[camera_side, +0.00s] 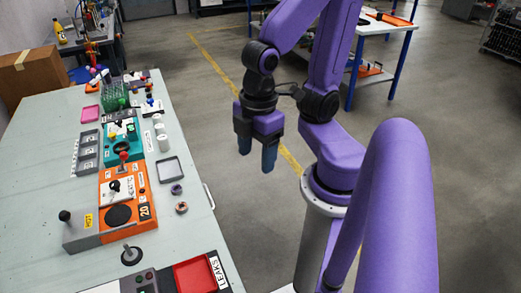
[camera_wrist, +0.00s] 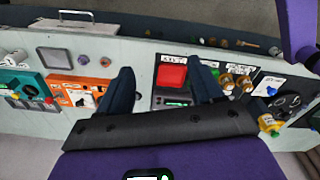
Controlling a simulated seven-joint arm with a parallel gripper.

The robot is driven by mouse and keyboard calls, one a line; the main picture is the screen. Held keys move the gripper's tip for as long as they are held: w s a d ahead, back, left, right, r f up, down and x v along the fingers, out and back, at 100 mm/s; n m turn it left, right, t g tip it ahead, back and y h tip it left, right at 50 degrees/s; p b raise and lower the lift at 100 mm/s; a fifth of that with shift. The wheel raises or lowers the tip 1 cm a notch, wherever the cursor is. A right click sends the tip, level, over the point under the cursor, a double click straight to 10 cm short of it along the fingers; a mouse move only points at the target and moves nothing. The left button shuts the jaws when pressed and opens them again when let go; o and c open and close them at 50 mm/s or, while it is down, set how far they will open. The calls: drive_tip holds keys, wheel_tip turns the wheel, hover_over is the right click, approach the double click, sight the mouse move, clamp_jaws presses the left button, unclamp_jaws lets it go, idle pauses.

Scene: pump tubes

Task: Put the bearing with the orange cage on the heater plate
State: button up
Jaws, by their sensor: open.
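Two small ring bearings lie on the pale table. The nearer one in the side view, the bearing with the orange cage (camera_side: 181,208), looks orange-brown; it also shows in the wrist view (camera_wrist: 105,62). The other bearing (camera_side: 177,189) looks purple and lies just behind it; it shows in the wrist view (camera_wrist: 83,60). The heater plate (camera_side: 118,215) is a bare black disc on an orange unit left of the bearings. My gripper (camera_side: 257,150) hangs in the air beyond the table's right edge, open and empty, fingers down. Its fingers also show in the wrist view (camera_wrist: 163,88).
A shallow grey tray (camera_side: 171,170) lies behind the bearings. A grey box with a black knob (camera_side: 80,230) adjoins the orange unit. A red bin (camera_side: 195,276) with a LEAKS label stands at the front. A teal unit (camera_side: 122,143) stands farther back.

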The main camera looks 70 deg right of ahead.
drive_tip(key=shift+s+d+r, duration=0.1)
drive_tip(key=shift+s+r, duration=0.05)
drive_tip(key=shift+s, duration=0.35)
drive_tip(key=n, duration=1.4)
hover_over(180, 202)
drive_tip(key=a, duration=0.1)
wheel_tip(180, 202, down, 23)
drive_tip(key=shift+s+r, duration=0.15)
drive_tip(key=shift+s+f, duration=0.2)
drive_tip(key=shift+f, duration=1.1)
drive_tip(key=shift+s+f, duration=0.15)
drive_tip(key=shift+f, duration=1.15)
drive_tip(key=c, duration=1.3)
drive_tip(key=shift+o, duration=0.2)
